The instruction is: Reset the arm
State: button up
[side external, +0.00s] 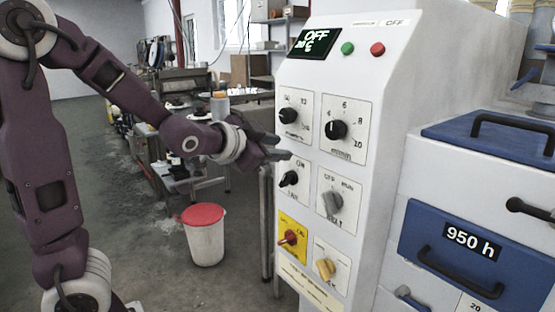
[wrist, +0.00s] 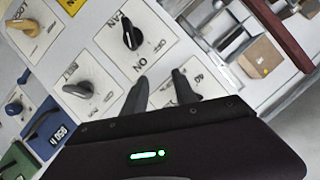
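My gripper (side external: 285,146) is in front of the white control panel (side external: 345,52), close to its left edge, with its fingers toward the panel. It is empty and its two fingers stand apart. The wrist view also shows my gripper (wrist: 158,82) with a gap between the fingers. The black fan switch (side external: 289,178) is just below the fingers, and it also shows in the wrist view (wrist: 132,37). My fingers partly cover a label plate beside that switch in the wrist view. I cannot tell whether a fingertip touches the panel.
The panel carries black dials (side external: 336,130), a grey belt knob (side external: 332,202), a red switch (side external: 290,238) and a yellow knob (side external: 326,268). The display (side external: 313,42) reads OFF. A blue-drawer cabinet (side external: 418,258) stands right. A red-lidded bin (side external: 205,240) stands below my forearm.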

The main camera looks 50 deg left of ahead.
jog(key=s+d+f+n+g+h, duration=0.1)
jog(key=s+d, duration=0.3)
jog(key=s, duration=0.5)
jog(key=s+d+f+n+g+h, duration=0.1)
jog(key=s+d+g, duration=0.3)
jog(key=s, duration=0.4)
jog(key=s+d+f+n+g+h, duration=0.1)
jog(key=s+d+f+n+g, duration=0.1)
jog(key=s+d, duration=0.3)
jog(key=s+f+g, duration=0.1)
jog(key=s, duration=0.3)
jog(key=shift+s+f, duration=0.3)
